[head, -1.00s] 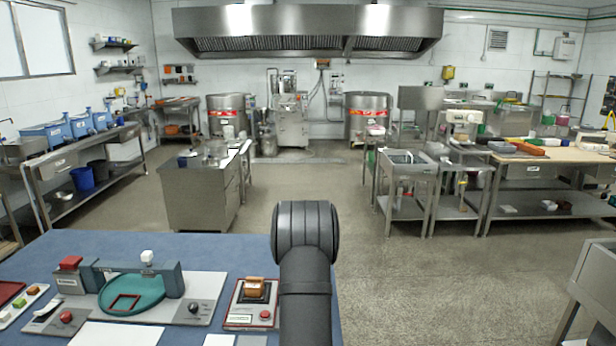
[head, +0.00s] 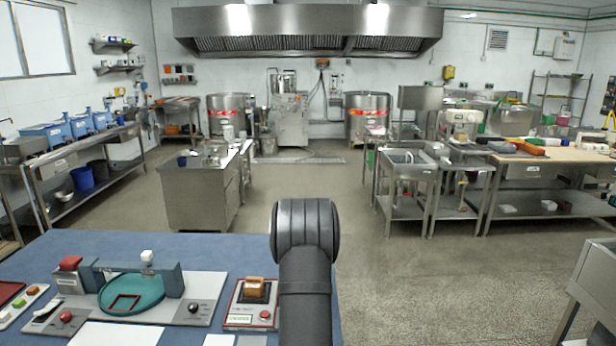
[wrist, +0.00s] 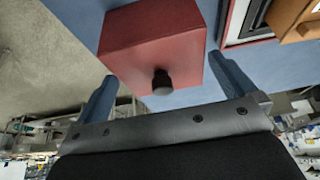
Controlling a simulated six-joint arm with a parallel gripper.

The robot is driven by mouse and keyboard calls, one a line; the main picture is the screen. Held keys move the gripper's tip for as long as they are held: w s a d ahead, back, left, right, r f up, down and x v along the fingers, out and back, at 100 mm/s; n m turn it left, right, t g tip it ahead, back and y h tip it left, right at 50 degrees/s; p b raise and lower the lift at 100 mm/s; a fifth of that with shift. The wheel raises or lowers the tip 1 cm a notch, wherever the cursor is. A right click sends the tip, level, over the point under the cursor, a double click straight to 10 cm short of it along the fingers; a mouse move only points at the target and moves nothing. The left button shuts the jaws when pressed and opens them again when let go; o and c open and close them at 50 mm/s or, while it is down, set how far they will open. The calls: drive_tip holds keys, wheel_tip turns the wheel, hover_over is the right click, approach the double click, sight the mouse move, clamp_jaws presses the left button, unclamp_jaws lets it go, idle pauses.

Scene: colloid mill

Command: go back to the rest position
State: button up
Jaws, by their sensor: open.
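My gripper (wrist: 162,68) shows in the wrist view with its two blue fingers spread apart and nothing seen held. A red box (wrist: 150,35) with a black round knob (wrist: 162,82) appears between and beyond the fingers. I cannot tell how far the fingers are from it. In the head view my dark arm rises at the front centre, over the right edge of the blue table (head: 220,255). My gripper and the red box do not show there.
A red-edged switch unit with an orange rocker (head: 254,289) stands just left of my arm. It seems to show in the wrist view's upper right corner. A grey panel with a teal dish (head: 148,300) lies further left. The floor (head: 430,285) right of the arm is open.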

drive_tip(key=x, duration=0.3)
drive_tip(key=shift+f, duration=0.15)
wheel_tip(320, 180, up, 4)
drive_tip(key=shift+w+r, duration=0.1)
drive_tip(key=s+d+r, duration=0.6)
drive_tip(key=d+r, duration=0.1)
drive_tip(key=d, duration=0.3)
drive_tip(key=w+a, duration=0.1)
drive_tip(key=a, duration=0.3)
drive_tip(key=w+a, duration=0.1)
drive_tip(key=a, duration=0.3)
drive_tip(key=w+a, duration=0.1)
drive_tip(key=a, duration=0.4)
drive_tip(key=shift+w+a, duration=0.1)
drive_tip(key=shift+w, duration=0.05)
hover_over(254, 278)
drive_tip(key=shift+s+d+r, duration=0.15)
drive_tip(key=shift+s+d, duration=0.1)
drive_tip(key=f, duration=0.9)
drive_tip(key=shift+a+f, duration=0.1)
drive_tip(key=shift+a, duration=0.2)
